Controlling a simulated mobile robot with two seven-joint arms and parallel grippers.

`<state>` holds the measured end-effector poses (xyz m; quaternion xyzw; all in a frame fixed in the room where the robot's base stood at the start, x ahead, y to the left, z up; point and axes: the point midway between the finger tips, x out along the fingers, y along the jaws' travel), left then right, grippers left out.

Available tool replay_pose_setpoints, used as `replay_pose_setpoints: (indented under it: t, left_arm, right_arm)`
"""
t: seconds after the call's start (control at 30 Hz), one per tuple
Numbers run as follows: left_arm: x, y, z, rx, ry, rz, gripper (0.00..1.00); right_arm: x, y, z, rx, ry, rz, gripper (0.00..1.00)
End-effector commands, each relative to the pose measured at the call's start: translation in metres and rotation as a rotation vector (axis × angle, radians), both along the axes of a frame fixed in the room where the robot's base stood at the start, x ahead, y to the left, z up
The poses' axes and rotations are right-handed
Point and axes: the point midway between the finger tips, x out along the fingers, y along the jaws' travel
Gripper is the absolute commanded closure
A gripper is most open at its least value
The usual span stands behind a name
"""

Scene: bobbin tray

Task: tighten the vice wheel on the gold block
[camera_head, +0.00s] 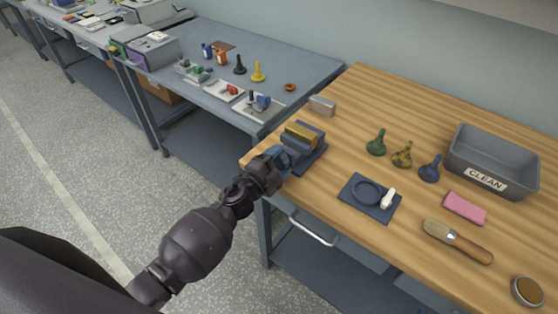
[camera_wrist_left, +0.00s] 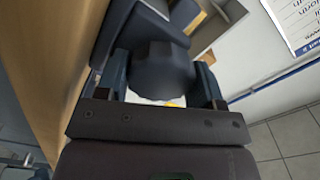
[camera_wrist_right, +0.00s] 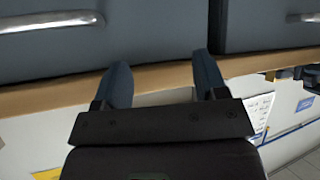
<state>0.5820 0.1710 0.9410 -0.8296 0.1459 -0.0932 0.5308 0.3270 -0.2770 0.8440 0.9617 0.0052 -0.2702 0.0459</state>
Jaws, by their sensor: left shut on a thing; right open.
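The gold block (camera_head: 300,135) sits between the jaws of the dark blue-grey vice (camera_head: 314,155) at the left edge of the wooden bench. My left gripper (camera_head: 284,157) reaches the near-left end of the vice and hides most of the wheel in the head view. In the left wrist view the dark, faceted vice wheel (camera_wrist_left: 160,70) lies between the two fingers of my left gripper (camera_wrist_left: 161,80), which is shut on it. My right gripper (camera_wrist_right: 162,83) is open and empty in the right wrist view, near a wooden bench edge; it is not visible in the head view.
A small grey block (camera_head: 322,105) stands just behind the vice. To the right are several bottle-shaped pieces, a blue tray (camera_head: 354,206) with a ring and white piece, a brush (camera_head: 457,241), a pink block (camera_head: 464,208) and a grey CLEAN bin (camera_head: 462,165).

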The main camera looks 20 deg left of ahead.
Motion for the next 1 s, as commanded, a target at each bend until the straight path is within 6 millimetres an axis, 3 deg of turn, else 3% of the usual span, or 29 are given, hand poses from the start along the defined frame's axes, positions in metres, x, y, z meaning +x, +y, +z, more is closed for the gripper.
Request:
replay_pose_setpoints:
  t: [0.1,0.13,0.27,0.67,1.0]
  left_arm:
    - [0.0,0.0,0.0,0.003,-0.001,-0.001,0.62]
    - [0.0,0.0,0.0,0.003,-0.001,-0.001,0.34]
    - [0.0,0.0,0.0,0.002,-0.001,-0.001,0.14]
    - [-0.007,0.003,-0.001,0.001,0.001,0.0,0.14]
    - [-0.059,0.021,-0.001,0.002,0.002,0.0,0.14]
  right_arm:
    - [0.0,0.0,0.0,0.0,-0.001,0.0,0.34]
    - [0.0,0.0,0.0,0.0,-0.001,0.0,0.34]
    - [0.001,0.0,0.0,0.0,-0.001,0.0,0.34]
    - [0.0,0.0,0.0,0.0,0.0,0.0,0.34]
    - [0.0,0.0,-0.002,0.0,0.001,0.0,0.34]
